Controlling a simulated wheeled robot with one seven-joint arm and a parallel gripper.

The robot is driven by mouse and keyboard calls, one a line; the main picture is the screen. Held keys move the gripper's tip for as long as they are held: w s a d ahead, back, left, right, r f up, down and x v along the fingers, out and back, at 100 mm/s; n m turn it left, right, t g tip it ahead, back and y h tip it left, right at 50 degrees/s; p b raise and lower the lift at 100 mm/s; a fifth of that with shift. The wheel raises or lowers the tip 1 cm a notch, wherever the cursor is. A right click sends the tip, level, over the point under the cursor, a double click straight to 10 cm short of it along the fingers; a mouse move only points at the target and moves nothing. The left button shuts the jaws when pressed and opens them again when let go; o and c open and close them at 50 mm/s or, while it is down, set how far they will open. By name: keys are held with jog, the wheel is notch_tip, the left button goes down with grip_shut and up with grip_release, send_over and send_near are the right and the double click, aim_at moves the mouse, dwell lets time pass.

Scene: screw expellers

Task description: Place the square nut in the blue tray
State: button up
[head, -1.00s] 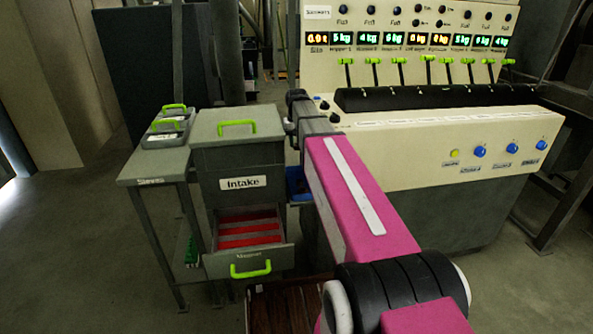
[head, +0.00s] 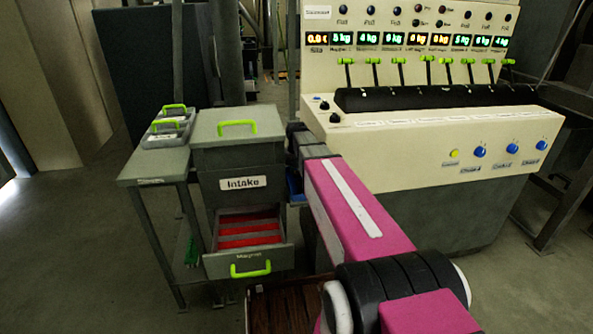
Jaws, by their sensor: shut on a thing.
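The blue tray (head: 295,187) shows only as a small strip between the grey Intake box and my pink arm, which hides most of it. My arm reaches forward from the lower right, and its dark grey far end stands beside the upper right of the Intake box, above the tray in the picture. My gripper's fingers are hidden behind the arm's far end. I cannot see the square nut.
The Intake box (head: 240,160) has an open Magnet drawer (head: 248,262) with red bars inside. A grey side table (head: 150,172) holds lidded containers with green handles. The cream control panel (head: 430,150) stands close on the right. A brown slatted crate (head: 285,305) lies below.

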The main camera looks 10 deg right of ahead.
jog(key=shift+f, duration=0.15)
jog(key=o, duration=0.9)
notch_tip(320, 180, up, 12)
dwell(0.3)
